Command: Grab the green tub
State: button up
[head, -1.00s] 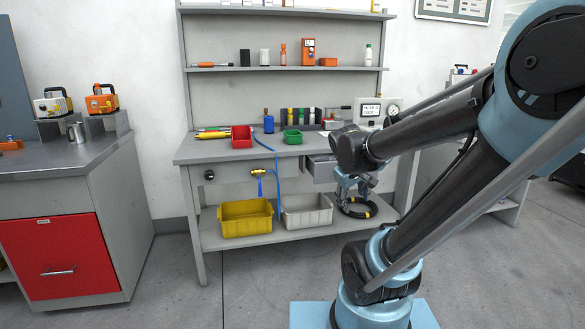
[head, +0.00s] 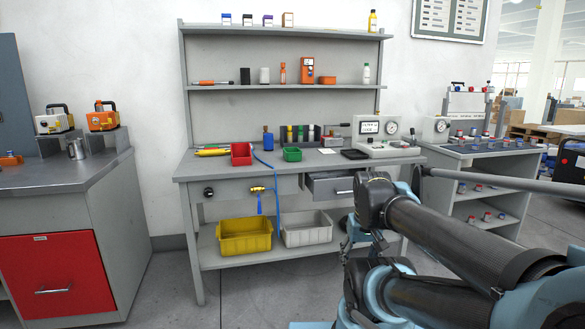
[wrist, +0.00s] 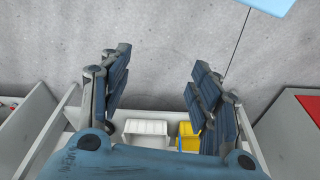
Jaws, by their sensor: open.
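The green tub (head: 292,154) is a small open bin on the workbench top, between the red bin and the rear row of bottles, in the head view. It does not show in the wrist view. My gripper (wrist: 158,85) is open in the wrist view, with its two dark blue fingers spread apart and nothing between them. In the head view my gripper (head: 355,232) is partly hidden by my arm, low in front of the bench's right side. It is below and to the right of the green tub, apart from it.
A red bin (head: 241,154) stands left of the tub, with a blue bottle (head: 268,138) close by. A drawer (head: 329,188) hangs partly open under the benchtop. Yellow (head: 245,237) and grey (head: 306,229) bins sit on the lower shelf. A measuring device (head: 380,142) stands at right.

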aim_at(290, 155)
jog(key=z, duration=0.1)
jog(key=i, duration=1.35)
jog(key=u, duration=0.55)
